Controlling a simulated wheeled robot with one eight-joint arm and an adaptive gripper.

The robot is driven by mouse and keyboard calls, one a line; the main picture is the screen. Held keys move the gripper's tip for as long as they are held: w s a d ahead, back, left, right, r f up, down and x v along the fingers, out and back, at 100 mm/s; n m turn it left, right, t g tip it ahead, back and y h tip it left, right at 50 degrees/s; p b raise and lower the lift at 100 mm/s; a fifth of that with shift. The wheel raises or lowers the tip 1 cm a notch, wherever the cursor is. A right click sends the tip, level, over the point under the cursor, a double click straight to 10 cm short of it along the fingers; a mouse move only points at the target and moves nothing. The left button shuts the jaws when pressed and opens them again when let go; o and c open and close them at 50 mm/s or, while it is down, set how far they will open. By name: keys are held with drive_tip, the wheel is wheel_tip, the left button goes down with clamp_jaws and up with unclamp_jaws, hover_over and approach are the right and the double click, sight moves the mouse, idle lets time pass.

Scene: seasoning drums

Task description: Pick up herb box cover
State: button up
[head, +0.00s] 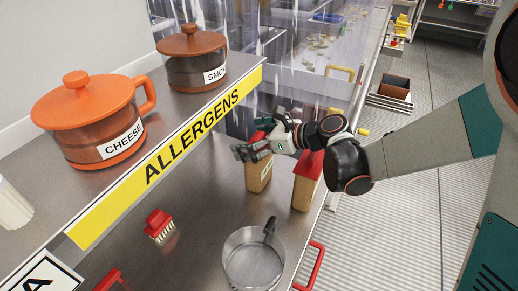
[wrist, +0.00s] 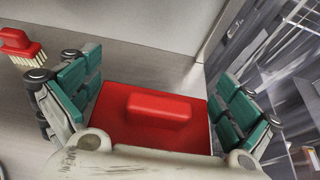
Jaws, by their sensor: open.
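Two tan boxes with red covers stand on the lower steel shelf in the head view. The left box (head: 258,176) has a small label that I cannot read, and its red cover (head: 257,137) is partly hidden by my gripper (head: 250,152). The right box (head: 304,195) has a red cover (head: 308,164) partly behind my arm. In the wrist view a red cover (wrist: 150,142) with a raised block handle (wrist: 158,110) lies between my open green-padded fingers, one on each side. I cannot tell which box is the herb box, or whether the fingers touch the cover.
A steel pan (head: 252,262) and a red brush (head: 159,225) sit on the lower shelf. An upper shelf edge with a yellow ALLERGENS strip (head: 165,155) overhangs it, holding the orange CHEESE pot (head: 85,120) and brown SMO-labelled pot (head: 190,60). Bare shelf lies between brush and boxes.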

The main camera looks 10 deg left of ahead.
drive_tip(key=shift+a+f, duration=0.15)
drive_tip(key=shift+a, duration=0.15)
drive_tip(key=c, duration=1)
